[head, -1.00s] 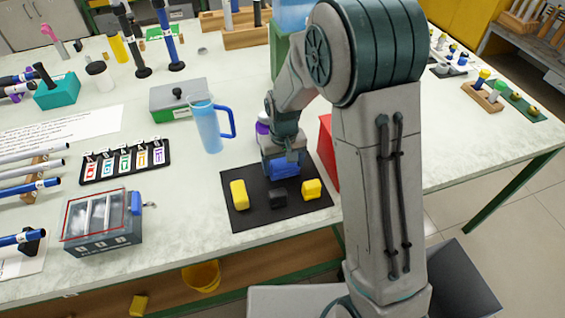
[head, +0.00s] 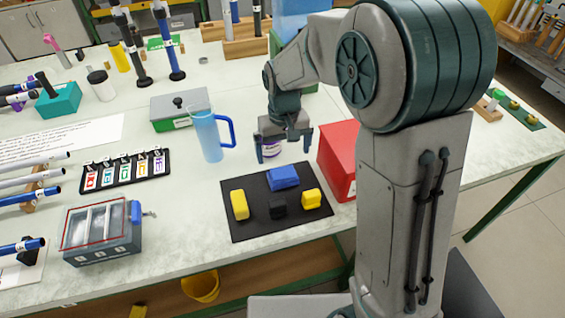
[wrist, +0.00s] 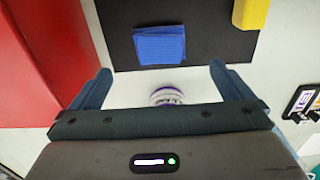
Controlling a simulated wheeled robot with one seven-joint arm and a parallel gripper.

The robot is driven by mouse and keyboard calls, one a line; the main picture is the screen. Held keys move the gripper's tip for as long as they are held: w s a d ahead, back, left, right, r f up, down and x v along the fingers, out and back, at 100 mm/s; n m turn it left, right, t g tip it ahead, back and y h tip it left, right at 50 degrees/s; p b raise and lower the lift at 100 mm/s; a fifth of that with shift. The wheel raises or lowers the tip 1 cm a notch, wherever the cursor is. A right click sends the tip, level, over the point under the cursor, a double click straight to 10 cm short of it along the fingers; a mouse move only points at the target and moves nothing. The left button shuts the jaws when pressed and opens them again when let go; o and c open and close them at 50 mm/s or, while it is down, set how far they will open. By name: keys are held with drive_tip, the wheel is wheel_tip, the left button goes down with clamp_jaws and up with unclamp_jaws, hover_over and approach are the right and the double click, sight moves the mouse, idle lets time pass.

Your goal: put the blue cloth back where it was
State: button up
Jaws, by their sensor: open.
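The blue cloth (head: 283,177) lies folded on the back part of the black mat (head: 243,224), and it also shows near the top of the wrist view (wrist: 160,45). My gripper (head: 286,152) is open and empty, above the table just behind the mat. In the wrist view the fingers of my gripper (wrist: 161,78) are spread wide, with the cloth ahead of them and apart from them. A yellow block (head: 239,205), a black block (head: 278,206) and another yellow block (head: 311,199) lie in front of the cloth on the mat.
A small purple-and-white jar (head: 270,148) stands behind the mat, beneath my gripper. A red box (head: 338,160) stands close to the mat's right. A blue jug (head: 207,137) and a label rack (head: 125,173) are to the left. Bare tabletop lies left of the mat.

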drive_tip(key=s+d+r+m+t, duration=0.1)
drive_tip(key=s+d+r, duration=0.6)
drive_tip(key=r, duration=0.1)
drive_tip(key=s+d+m+t, duration=0.1)
drive_tip(key=s+d+m, duration=0.1)
drive_tip(key=s+d, duration=0.4)
drive_tip(key=s, duration=0.5)
drive_tip(key=shift+s+d+t, duration=0.2)
drive_tip(key=shift+d+t, duration=0.05)
drive_tip(key=shift+t, duration=0.15)
